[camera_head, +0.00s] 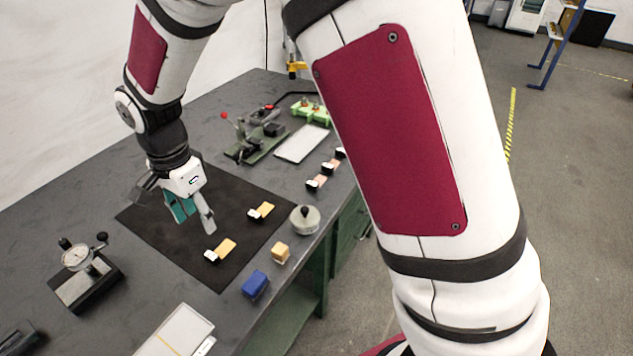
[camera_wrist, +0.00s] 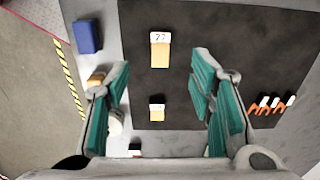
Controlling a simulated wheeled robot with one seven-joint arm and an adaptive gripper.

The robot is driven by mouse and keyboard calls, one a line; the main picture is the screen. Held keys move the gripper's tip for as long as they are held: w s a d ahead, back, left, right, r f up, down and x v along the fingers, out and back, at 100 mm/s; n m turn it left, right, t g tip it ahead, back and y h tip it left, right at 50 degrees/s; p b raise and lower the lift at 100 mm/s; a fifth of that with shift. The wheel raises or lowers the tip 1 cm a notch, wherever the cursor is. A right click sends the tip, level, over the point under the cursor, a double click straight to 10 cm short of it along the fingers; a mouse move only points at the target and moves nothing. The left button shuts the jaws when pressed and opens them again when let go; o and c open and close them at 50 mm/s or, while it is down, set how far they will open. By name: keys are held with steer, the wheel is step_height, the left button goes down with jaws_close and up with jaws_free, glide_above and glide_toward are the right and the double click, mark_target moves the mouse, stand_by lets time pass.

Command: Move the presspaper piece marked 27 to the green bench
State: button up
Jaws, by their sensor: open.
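A yellow-orange piece with a white tag (camera_wrist: 160,55) lies on the black mat (camera_wrist: 215,25) in the wrist view; its tag looks like 27 or 77. In the head view it seems to be the piece near the mat's front edge (camera_head: 222,250). A second tagged yellow piece (camera_wrist: 157,112) lies nearby, also in the head view (camera_head: 262,210); its mark is unreadable. My gripper (camera_head: 195,218) is open and empty over the mat, its teal-padded fingers spread in the wrist view (camera_wrist: 162,75). The dark-topped bench (camera_head: 40,215) has a green underframe (camera_head: 345,238); I see no other green bench.
A blue block (camera_head: 255,285), a yellow block (camera_head: 280,253) and a round grey weight (camera_head: 305,219) stand along the front edge. A dial gauge (camera_head: 82,268) stands left. Several orange tagged pieces (camera_wrist: 270,105) lie right in the wrist view. Copper-coloured pieces (camera_head: 318,182) lie beyond the mat.

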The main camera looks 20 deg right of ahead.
steer(key=s+d+r+n+t, duration=0.2)
steer(key=s+d+r+n, duration=0.4)
steer(key=d+r, duration=0.75)
steer(key=s+d+r+n+t, duration=0.1)
steer(key=s+d, duration=0.3)
steer(key=s, duration=0.4)
steer(key=s+d+r+n+t, duration=0.2)
steer(key=s+d+r+n, duration=0.2)
steer(key=s, duration=0.4)
steer(key=shift+d, duration=0.15)
